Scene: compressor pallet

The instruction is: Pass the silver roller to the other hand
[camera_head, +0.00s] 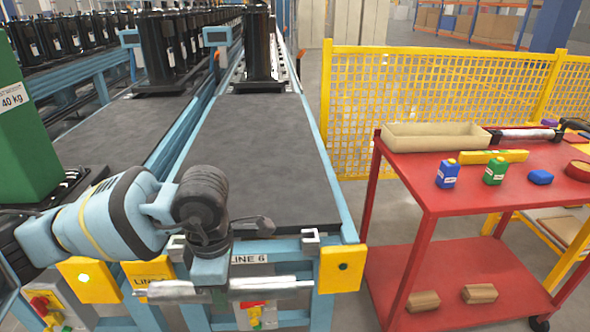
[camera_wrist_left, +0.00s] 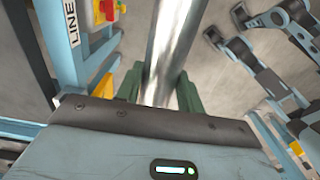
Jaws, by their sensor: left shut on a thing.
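The silver roller (camera_head: 230,288) is a long shiny metal rod. In the head view it lies about level in front of the conveyor's end. My left gripper (camera_head: 208,288) is shut around it, with roller showing on both sides. In the left wrist view the roller (camera_wrist_left: 171,35) runs up between my left gripper's green fingers (camera_wrist_left: 160,90) and out of the top of the picture. The part of the roller between the fingers is partly hidden behind the gripper body. My right gripper is not seen in the head view, and I cannot make it out in the left wrist view.
The LINE 6 conveyor (camera_head: 262,160) is right behind the gripper, with a yellow button box (camera_head: 342,268) at its corner. A red cart (camera_head: 452,187) stands to the right with a tan tray (camera_head: 436,137). Yellow mesh fencing (camera_head: 420,90) stands behind. Open floor shows between conveyor and cart.

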